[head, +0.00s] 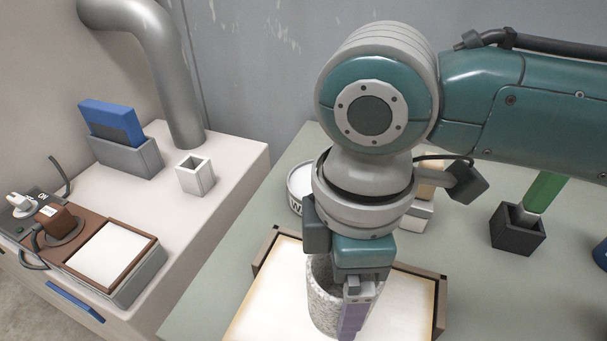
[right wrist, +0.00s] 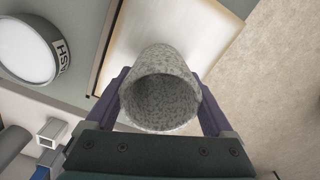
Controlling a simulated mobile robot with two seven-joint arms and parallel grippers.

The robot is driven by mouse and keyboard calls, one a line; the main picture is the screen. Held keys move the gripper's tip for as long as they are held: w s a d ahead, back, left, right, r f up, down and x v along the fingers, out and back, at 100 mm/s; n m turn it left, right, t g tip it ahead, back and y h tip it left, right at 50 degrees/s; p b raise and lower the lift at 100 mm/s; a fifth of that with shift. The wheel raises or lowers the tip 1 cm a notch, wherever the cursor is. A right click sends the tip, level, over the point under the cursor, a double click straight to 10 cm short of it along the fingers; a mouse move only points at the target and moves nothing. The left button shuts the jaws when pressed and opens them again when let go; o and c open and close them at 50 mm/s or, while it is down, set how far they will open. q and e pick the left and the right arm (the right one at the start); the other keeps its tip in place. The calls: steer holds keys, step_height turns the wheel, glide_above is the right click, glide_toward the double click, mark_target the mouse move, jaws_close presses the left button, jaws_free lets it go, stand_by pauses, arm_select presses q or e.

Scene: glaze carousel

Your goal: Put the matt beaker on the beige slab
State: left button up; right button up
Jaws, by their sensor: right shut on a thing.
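The matt beaker is a speckled grey, open-topped cylinder (head: 320,298), upright below my right wrist. It also shows in the right wrist view (right wrist: 160,98), where I look into its empty mouth. My right gripper (head: 352,312) is shut on it, with a purple finger on each side. The beige slab (head: 268,308) is a pale cream panel with brown edging, directly under the beaker in the picture; it also shows in the right wrist view (right wrist: 140,30). The beaker's base is against the slab's area, but I cannot tell whether it touches. My left gripper is not in view.
A round white tub marked WASH (right wrist: 28,52) stands behind the slab. A dark square holder (head: 517,232) with a green-handled tool is at the right. On the left counter are a white square cup (head: 195,177), a grey holder (head: 128,158) and a brown-framed white panel (head: 110,255).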

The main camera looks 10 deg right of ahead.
steer(key=shift+f, duration=0.15)
steer(key=o, duration=1.5)
steer(key=shift+c, duration=0.2)
step_height(320, 180, up, 12)
steer(key=p, duration=0.2)
